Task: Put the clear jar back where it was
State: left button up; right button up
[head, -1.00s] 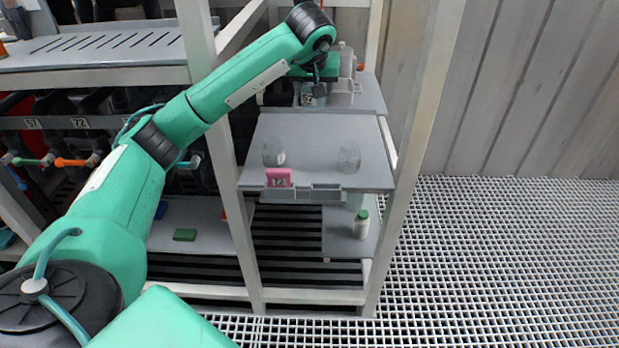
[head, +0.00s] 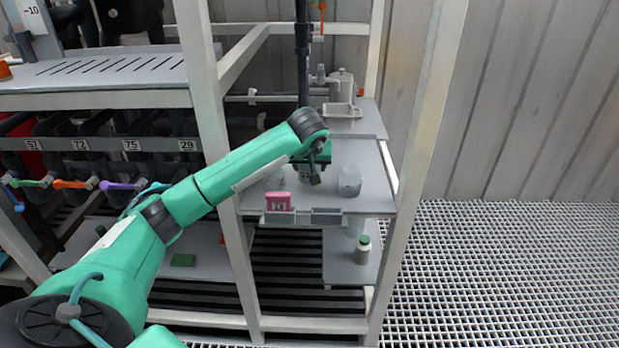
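A clear jar (head: 349,181) stands upright on the right part of the grey middle shelf (head: 366,203). Another clear jar (head: 274,181) stands on the left part, partly hidden by my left arm. My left gripper (head: 314,174) is over the shelf between these two jars, nearer its back. A small pale, marked shape (head: 303,172) shows beside its fingers; I cannot tell whether it is held. The fingers are too small and too covered to show if they are open or shut. My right gripper is not in view.
A grey canister (head: 341,90) and a tray (head: 340,110) stand behind. A green-capped bottle (head: 363,250) is on the lower shelf. White frame posts (head: 418,170) flank the shelves.

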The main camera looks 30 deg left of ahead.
pick_arm(q)
notch_tip(320, 180, down, 4)
jog(key=shift+f, duration=0.1)
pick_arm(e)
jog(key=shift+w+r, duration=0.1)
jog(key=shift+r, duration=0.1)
pick_arm(q)
jog(key=o, duration=1.2)
jog(key=shift+c, duration=0.2)
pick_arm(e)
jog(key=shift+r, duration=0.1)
